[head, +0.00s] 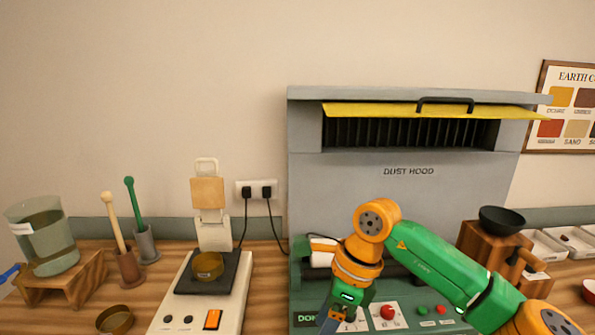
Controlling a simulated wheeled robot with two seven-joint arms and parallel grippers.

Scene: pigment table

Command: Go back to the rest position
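My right arm comes in from the right, orange and green, in front of the dust hood (410,190). Its wrist points down over the hood's base. My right gripper (333,322) is at the bottom edge of the head view, over the left part of the control panel (365,322). Its fingertips are partly cut off, so its opening does not show. No object can be made out in it. My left gripper is not in view.
A white-based device (232,310) bears a brass dish (208,266). At left are a glass jar (45,250) on a wooden stand (68,287), two pestles in cups and another brass dish (114,320). A black bowl (502,218) sits on a wooden block (480,245) at right.

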